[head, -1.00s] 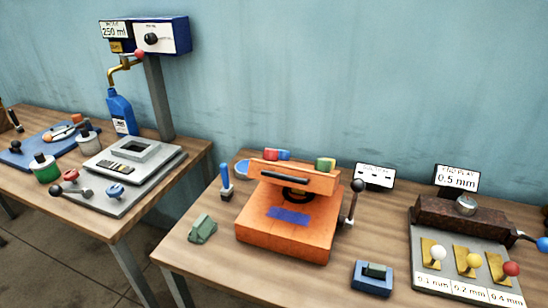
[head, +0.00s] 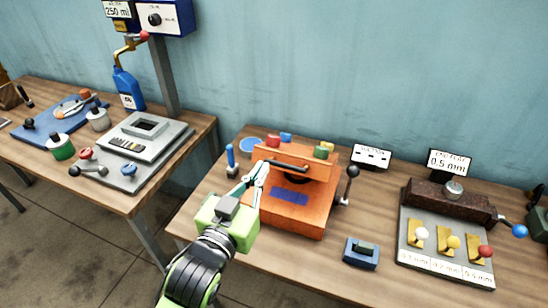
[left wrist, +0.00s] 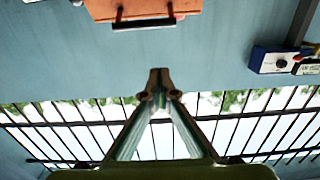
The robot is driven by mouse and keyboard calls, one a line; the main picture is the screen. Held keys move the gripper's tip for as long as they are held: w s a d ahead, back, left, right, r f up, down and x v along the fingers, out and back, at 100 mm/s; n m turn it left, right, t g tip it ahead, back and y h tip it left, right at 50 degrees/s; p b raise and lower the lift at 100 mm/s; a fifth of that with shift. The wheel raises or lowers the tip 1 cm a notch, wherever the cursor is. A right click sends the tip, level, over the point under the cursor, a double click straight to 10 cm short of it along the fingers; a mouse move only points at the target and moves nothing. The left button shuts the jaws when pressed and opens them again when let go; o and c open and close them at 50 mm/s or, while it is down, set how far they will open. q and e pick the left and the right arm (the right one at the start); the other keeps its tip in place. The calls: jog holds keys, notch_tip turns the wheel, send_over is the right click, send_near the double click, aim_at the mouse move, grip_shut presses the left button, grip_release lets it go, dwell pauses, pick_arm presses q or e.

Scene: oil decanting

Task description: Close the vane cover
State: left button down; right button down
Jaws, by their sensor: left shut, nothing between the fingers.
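The orange vane cover (head: 318,165) stands raised at the back of the orange housing (head: 288,217), with a dark bar handle along its front. A dark round opening and a blue patch show on the housing below it. My left gripper (head: 262,168) is shut and empty, its fingertips by the left end of the cover's handle in the head view; contact is unclear. In the left wrist view, the cover (left wrist: 110,8) and its handle (left wrist: 145,24) show at the top, apart from the shut fingertips (left wrist: 159,75). My right gripper is not in view.
A lever with a dark knob (head: 352,172) stands right of the housing, and a blue-handled tool (head: 231,158) stands to its left. Small coloured pieces sit behind the cover. A blue block (head: 361,253) lies front right. A grey gauge board (head: 440,264) is further right.

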pick_arm(q)
jog(key=p+x, duration=0.3)
jog(key=x, duration=0.7)
jog(key=shift+w+r+p, duration=0.15)
jog(key=shift+p, duration=0.15)
jog(key=f, duration=0.1)
jog(key=s+f, duration=0.2)
jog(key=f, duration=0.1)
jog(key=shift+a+p, duration=0.25)
jog(key=shift+p, duration=0.15)
jog(key=shift+w, duration=0.1)
jog(key=shift+f, duration=0.1)
